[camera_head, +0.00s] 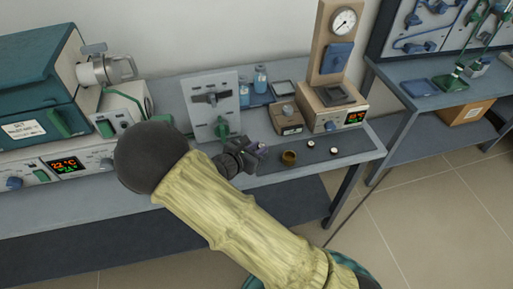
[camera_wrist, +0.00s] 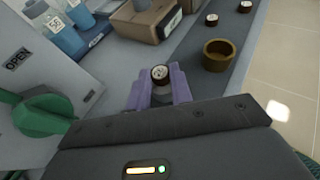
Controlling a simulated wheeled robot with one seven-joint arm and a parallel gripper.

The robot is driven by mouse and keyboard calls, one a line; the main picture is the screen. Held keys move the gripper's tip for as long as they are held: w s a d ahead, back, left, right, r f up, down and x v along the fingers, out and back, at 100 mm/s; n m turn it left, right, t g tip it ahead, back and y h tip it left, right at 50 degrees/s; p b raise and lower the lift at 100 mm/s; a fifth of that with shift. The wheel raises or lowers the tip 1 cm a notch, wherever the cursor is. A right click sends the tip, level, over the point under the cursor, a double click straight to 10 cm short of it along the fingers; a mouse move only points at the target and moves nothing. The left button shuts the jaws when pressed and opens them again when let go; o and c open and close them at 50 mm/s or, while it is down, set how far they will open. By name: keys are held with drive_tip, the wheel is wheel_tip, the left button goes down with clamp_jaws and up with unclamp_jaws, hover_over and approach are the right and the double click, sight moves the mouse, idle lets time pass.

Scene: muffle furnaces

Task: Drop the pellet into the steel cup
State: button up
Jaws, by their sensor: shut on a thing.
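My gripper (camera_wrist: 160,88) has purple fingers shut on a small round pellet (camera_wrist: 160,73) with a pale top and dark brown side. In the head view my gripper (camera_head: 258,150) is over the bench, left of a small brownish-gold cup (camera_head: 289,158). In the wrist view the cup (camera_wrist: 217,56) stands upright, ahead and right of the fingers, apart from them. Its inside looks dark and empty. It is the only cup I can make out, and its colour is not plainly steel. How high the pellet is above the bench is hard to tell.
Two similar pellets (camera_head: 311,144) (camera_head: 334,150) lie right of the cup on the bench (camera_head: 365,142). A panel with a green handle (camera_head: 221,128) stands left of my gripper. A small brown box (camera_head: 286,118) and a dial instrument (camera_head: 335,115) stand behind the cup.

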drive_tip(key=o, duration=1)
drive_tip(key=p+v, duration=0.1)
drive_tip(key=v, duration=1.6)
drive_tip(key=shift+s+a, duration=0.2)
